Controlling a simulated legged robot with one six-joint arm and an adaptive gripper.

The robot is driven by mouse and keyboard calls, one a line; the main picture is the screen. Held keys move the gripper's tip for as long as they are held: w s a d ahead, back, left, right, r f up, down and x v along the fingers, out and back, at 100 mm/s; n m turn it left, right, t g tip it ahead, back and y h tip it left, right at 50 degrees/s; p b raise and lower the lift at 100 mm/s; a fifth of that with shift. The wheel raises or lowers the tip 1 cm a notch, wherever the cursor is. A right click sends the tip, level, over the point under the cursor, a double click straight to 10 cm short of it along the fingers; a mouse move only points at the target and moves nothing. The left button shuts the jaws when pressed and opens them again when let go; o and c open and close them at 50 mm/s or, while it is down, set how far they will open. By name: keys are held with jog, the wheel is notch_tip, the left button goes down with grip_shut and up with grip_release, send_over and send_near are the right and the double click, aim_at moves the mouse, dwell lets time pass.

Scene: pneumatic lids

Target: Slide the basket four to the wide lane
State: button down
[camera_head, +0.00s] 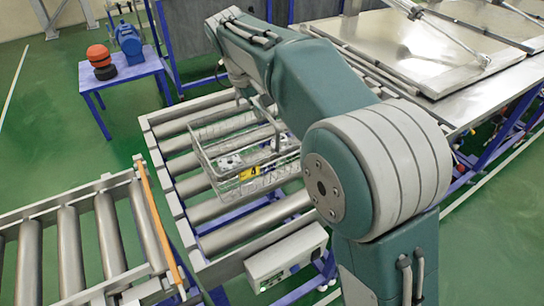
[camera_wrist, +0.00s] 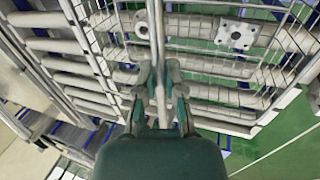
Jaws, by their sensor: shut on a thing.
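The wire basket four (camera_head: 215,160), with a yellow label marked 4 (camera_head: 250,173), is over a roller lane (camera_head: 205,212) in the head view. It looks level; whether it touches the rollers is unclear. Light metal parts lie inside it. In the wrist view, my gripper (camera_wrist: 159,78) is shut on the basket's handle bar (camera_wrist: 156,30), which runs between its fingers. The basket's wire mesh (camera_wrist: 285,22) and a white plate with holes (camera_wrist: 235,36) show beyond. In the head view my arm hides most of the gripper. I cannot tell which lane is the wide one.
A second roller lane (camera_head: 70,250) lies at lower left, with an orange strip (camera_head: 160,225) along its near end. A grey control box (camera_head: 287,262) sits on the lane's front side. A blue table (camera_head: 122,78) stands behind left. Metal lids (camera_head: 415,50) fill the right back.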

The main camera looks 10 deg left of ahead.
aim_at(254, 100)
jog(key=shift+w+a+f, duration=0.1)
jog(key=shift+w+a, duration=0.85)
jog(key=shift+w, duration=0.25)
jog(key=shift+w+a, duration=0.8)
jog(key=shift+w, duration=0.25)
jog(key=shift+w+a, duration=0.85)
jog(key=shift+w, duration=0.25)
jog(key=shift+w+a, duration=0.8)
jog(key=shift+w, duration=0.25)
jog(key=c, duration=0.7)
grip_release()
jog(key=shift+o, duration=0.2)
jog(key=shift+d, duration=0.1)
